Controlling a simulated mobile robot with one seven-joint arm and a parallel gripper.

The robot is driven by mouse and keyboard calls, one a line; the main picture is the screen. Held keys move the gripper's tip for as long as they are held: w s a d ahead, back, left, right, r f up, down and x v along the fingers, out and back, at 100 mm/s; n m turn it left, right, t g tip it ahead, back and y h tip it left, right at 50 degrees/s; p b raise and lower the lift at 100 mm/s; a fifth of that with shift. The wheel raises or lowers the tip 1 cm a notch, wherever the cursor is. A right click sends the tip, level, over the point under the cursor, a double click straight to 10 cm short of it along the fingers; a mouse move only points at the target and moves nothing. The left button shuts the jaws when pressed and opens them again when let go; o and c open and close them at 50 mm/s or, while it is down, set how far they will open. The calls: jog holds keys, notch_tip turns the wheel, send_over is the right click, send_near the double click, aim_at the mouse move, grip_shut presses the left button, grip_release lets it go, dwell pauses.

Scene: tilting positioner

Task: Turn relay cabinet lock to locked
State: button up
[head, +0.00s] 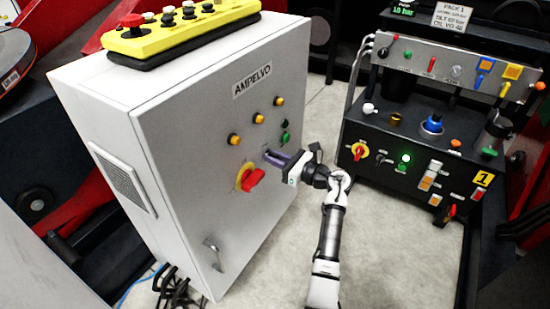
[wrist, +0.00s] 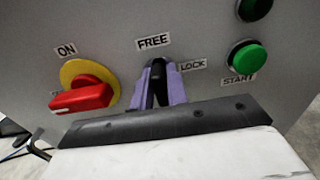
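The relay cabinet (head: 185,165) is a large light grey box marked AMPELVO in the head view. In the wrist view its lock is a black knob (wrist: 158,70) under the FREE label (wrist: 153,41), with the LOCK label (wrist: 192,66) to the right. The knob stands roughly upright, towards FREE. My gripper (head: 273,156) is at the cabinet's front face. In the wrist view its two purple fingers (wrist: 160,82) lie on either side of the knob and appear shut on it. The fingers and gripper body hide the knob's lower part.
A red switch handle (wrist: 82,96) on a yellow disc, marked ON, is just left of my fingers. A green START button (wrist: 247,56) is to the right. A black control console (head: 400,150) stands right of my arm, with open floor between.

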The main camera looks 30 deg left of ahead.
grip_shut()
jog(key=m+p, duration=0.2)
jog(key=m, duration=0.1)
jog(key=shift+r, duration=0.2)
jog(key=m+p, duration=0.4)
jog(key=m, duration=0.1)
jog(key=shift+w, duration=0.15)
jog(key=m+p, duration=0.4)
jog(key=m, duration=0.1)
jog(key=shift+f+m, duration=0.1)
jog(key=shift+m, duration=0.3)
jog(key=shift+f+m+p, duration=0.15)
jog(key=shift+m+p, duration=0.65)
jog(key=shift+m, duration=0.2)
jog(key=shift+f+m+p, duration=0.1)
jog(key=shift+m+p, duration=0.65)
jog(key=shift+m, duration=0.25)
jog(key=shift+o, duration=2.3)
grip_release()
